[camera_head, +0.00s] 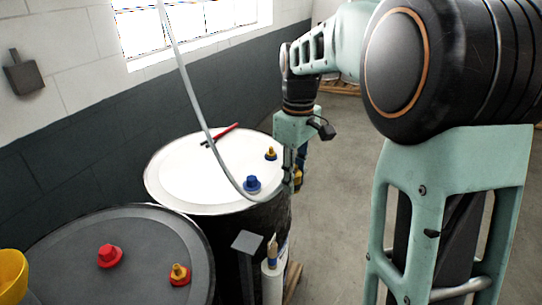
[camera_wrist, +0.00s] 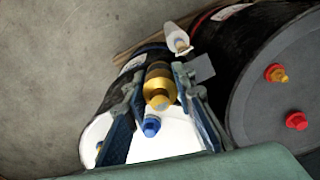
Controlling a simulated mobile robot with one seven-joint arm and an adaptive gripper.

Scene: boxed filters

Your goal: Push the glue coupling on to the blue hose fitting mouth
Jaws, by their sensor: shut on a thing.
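My gripper (camera_wrist: 160,76) is shut on the gold glue coupling (camera_wrist: 158,92), which sits between its two fingers in the wrist view. In the head view the gripper hangs at the right rim of the white-topped drum (camera_head: 190,180), with a bit of the gold coupling (camera_head: 298,177) showing at the fingers. The blue hose fitting (camera_head: 252,184) stands on the drum top, left of the gripper. In the wrist view the blue fitting (camera_wrist: 151,127) shows just below the coupling and looks apart from it. The fitting's mouth is not clear.
A pale hose (camera_head: 205,125) hangs across the white drum toward the gripper. A yellow-and-blue fitting (camera_head: 270,153) and a red tool (camera_head: 222,135) are on that drum. A dark drum (camera_head: 60,245) stands in front left. A white cartridge (camera_head: 272,283) stands near the front.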

